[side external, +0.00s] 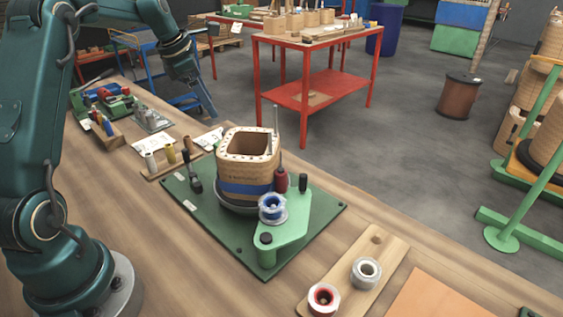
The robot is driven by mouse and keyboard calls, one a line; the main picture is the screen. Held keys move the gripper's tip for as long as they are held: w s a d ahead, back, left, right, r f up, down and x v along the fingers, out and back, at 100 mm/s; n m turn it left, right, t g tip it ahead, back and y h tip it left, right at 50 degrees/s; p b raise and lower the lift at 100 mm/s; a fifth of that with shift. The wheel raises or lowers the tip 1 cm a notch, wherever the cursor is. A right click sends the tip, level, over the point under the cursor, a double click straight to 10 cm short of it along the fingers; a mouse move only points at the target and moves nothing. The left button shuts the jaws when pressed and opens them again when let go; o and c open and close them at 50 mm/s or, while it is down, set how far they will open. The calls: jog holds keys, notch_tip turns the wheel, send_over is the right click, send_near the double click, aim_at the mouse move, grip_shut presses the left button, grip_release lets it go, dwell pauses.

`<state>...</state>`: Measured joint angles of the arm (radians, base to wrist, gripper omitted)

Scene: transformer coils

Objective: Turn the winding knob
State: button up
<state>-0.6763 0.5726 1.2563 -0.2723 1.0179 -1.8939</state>
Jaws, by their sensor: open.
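A winding fixture stands on a dark green base plate (318,222) on the wooden bench. It carries a square tan coil (246,168) with a blue band near its foot. In front of the coil is a light green bracket (291,232) with a blue spool (271,207). Beside these stand a dark red knob (281,180) and a black knob (303,183); I cannot tell which is the winding knob. My gripper (194,92) is open and empty, apart from the fixture, up and to the left of the coil. Its fingertips are small and hard to make out.
A wooden board with a red-cored tape roll (323,298) and a grey roll (366,271) lies at the front right. A small bobbin rack (171,162) and papers lie left of the fixture. A black lever (194,178) stands at the plate's left. A red table (318,87) stands beyond.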

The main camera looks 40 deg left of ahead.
jog(key=s+a+r+m+y, duration=0.2)
jog(key=a+r+y, duration=0.3)
jog(key=a, duration=0.2)
notch_tip(320, 180, up, 17)
jog(key=w+a+m+t+y, duration=0.1)
jog(key=m+t+y, duration=0.5)
jog(key=m, duration=0.6)
jog(key=shift+w+a+f+t, duration=0.15)
jog(key=shift+a+t, duration=0.3)
jog(key=shift+t, duration=0.75)
jog(key=shift+m, duration=0.3)
